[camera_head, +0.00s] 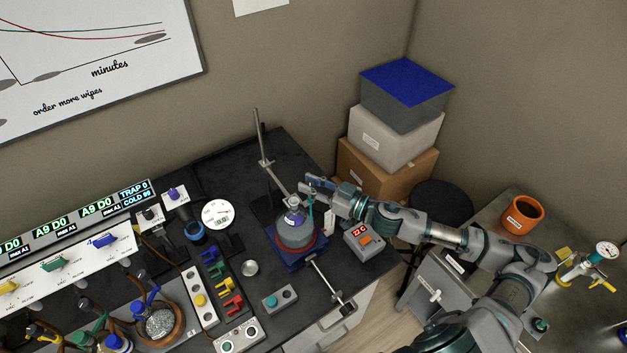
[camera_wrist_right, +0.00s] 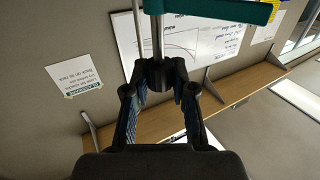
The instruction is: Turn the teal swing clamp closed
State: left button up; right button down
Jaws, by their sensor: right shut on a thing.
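The teal swing clamp (camera_wrist_right: 225,10) shows in the right wrist view as a teal bar across the top, beside an upright metal rod. A dark fitting (camera_wrist_right: 160,74) sits on the rod below the bar. My right gripper (camera_wrist_right: 160,92) has its fingertips around this fitting and is shut on it. In the head view my right gripper (camera_head: 316,186) reaches in from the right, above a round flask (camera_head: 292,219) on a blue stand (camera_head: 285,255). A small teal upright part (camera_head: 309,204) shows just below the fingers. The clamp is small and partly hidden there. My left gripper is out of view.
A metal stand rod (camera_head: 259,135) rises behind the flask. A red-display box (camera_head: 364,240) stands right of it. A white gauge (camera_head: 218,214) and coloured clips (camera_head: 222,283) lie to the left. Stacked boxes (camera_head: 393,135) stand behind my right arm.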

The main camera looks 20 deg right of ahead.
jog(key=m+t+h+p, duration=0.1)
jog(key=m+h, duration=0.1)
jog(key=m+t+h, duration=0.1)
jog(key=m+h, duration=0.1)
jog(key=h, duration=0.1)
jog(key=shift+a+r+t+p, duration=0.1)
jog(key=shift+t+p, duration=0.2)
jog(key=shift+p, duration=0.05)
jog(key=m+h, duration=0.1)
jog(key=h, duration=0.1)
jog(key=m+h, duration=0.1)
jog(key=h, duration=0.1)
jog(key=shift+m+t+h+p, duration=0.3)
jog(key=shift+m+h+p, duration=0.1)
jog(key=m+h, duration=0.1)
jog(key=h, duration=0.1)
jog(key=shift+m+h, duration=0.3)
jog(key=shift+h, duration=0.1)
jog(key=shift+a+m+h, duration=0.1)
jog(key=shift+m+h, duration=0.6)
jog(key=shift+h, duration=0.4)
jog(key=shift+m+g+h+b, duration=0.75)
jog(key=shift+m+h, duration=0.35)
jog(key=shift+h, duration=0.5)
jog(key=shift+g+h, duration=0.25)
jog(key=shift+h, duration=0.05)
